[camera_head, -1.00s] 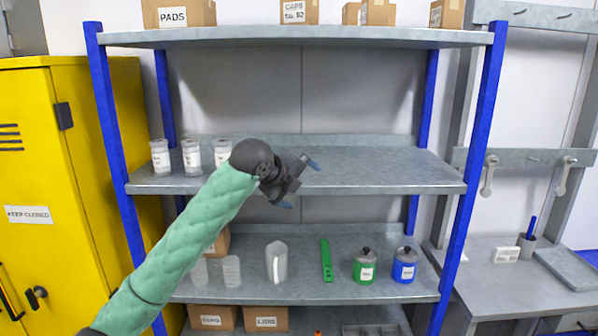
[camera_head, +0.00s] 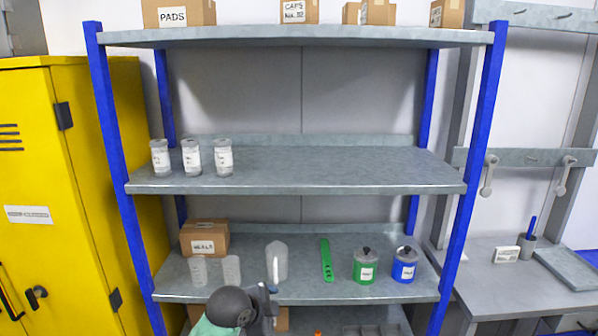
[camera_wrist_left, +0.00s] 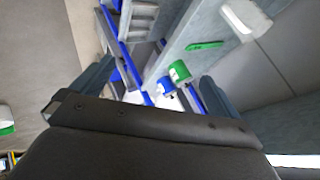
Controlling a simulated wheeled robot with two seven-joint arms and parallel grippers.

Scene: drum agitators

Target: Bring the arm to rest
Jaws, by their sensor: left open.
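My left gripper (camera_head: 268,298) is low in the head view, in front of the lower middle shelf, with its dark wrist and a bit of green sleeve at the bottom edge. One bluish finger shows in front of the white jug (camera_head: 280,256); I cannot tell whether they touch. In the left wrist view the left gripper (camera_wrist_left: 155,88) has its two fingers wide apart, with nothing held between them. Most of the left arm is out of the head view. My right gripper is not in view.
The shelf rack (camera_head: 350,296) holds a green drum (camera_head: 366,270), a blue drum (camera_head: 404,269), a green perforated strip (camera_head: 326,261), clear cups and a carton (camera_head: 204,238). Several labelled jars stand on the shelf above, whose right part is clear. A yellow cabinet (camera_head: 45,170) stands left.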

